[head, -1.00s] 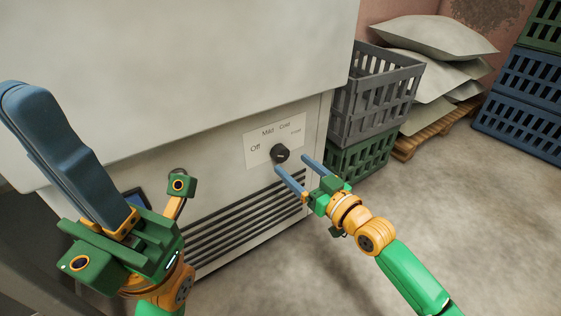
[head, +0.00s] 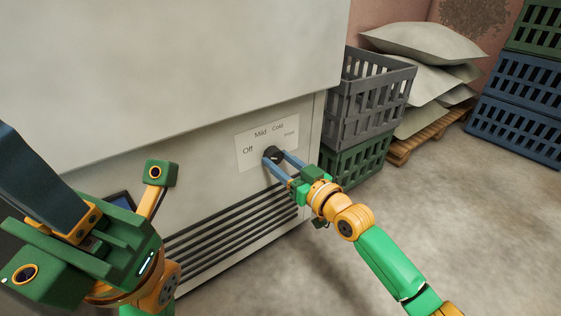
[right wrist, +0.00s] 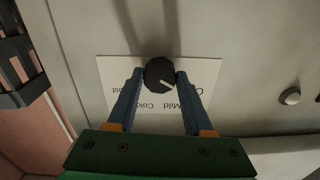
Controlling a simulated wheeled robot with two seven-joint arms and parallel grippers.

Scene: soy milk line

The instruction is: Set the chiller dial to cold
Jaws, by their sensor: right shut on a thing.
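The black chiller dial (head: 274,153) sits on a white label plate (head: 246,152) on the chiller's front, marked Off, Mild, Cold and a faint last word. My right gripper (head: 277,159) is shut on the dial, one blue finger on each side. In the right wrist view the dial (right wrist: 158,73) is between the fingertips, and the label reads upside down. The dial's white mark points down and right there, to the Off and Mild side, away from Cold. My left gripper (head: 60,190) is raised at the left; its finger opening cannot be made out.
The white chiller (head: 180,70) has dark vent slats (head: 230,232) below the dial. A grey crate (head: 372,98) on a green crate (head: 355,162) stands close right of it. Sacks (head: 425,62) on a pallet and blue crates (head: 515,130) are farther back. The floor at right is clear.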

